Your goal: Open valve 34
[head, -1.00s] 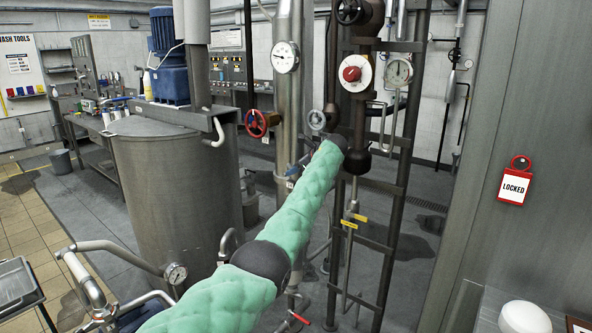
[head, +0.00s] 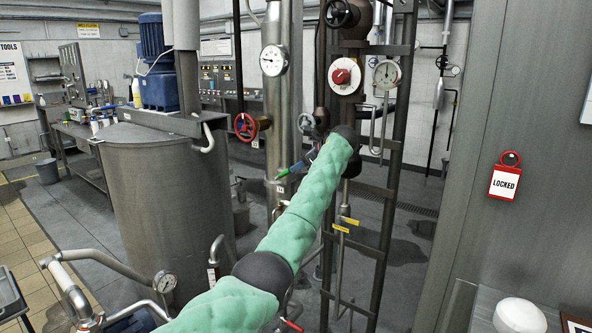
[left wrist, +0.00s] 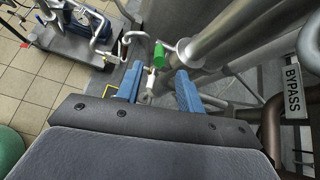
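A valve handle with a green grip (head: 283,174) shows beside the steel vertical pipe in the head view. In the left wrist view the green grip (left wrist: 159,54) lies just beyond my fingertips, with a white part below it. A small white tag (head: 280,189) hangs below the handle; I cannot read its number surely. My left gripper (head: 303,163) is mostly hidden behind my green-sleeved arm. In the left wrist view its two blue fingers (left wrist: 158,82) stand apart, and nothing is clearly gripped. My right gripper is not in view.
A red handwheel (head: 246,127) is left of the pipe, and a pressure gauge (head: 273,60) is above. A dark pipe frame (head: 392,150) stands close right. A large steel tank (head: 165,205) is left. A BYPASS sign (left wrist: 294,88) is right in the wrist view.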

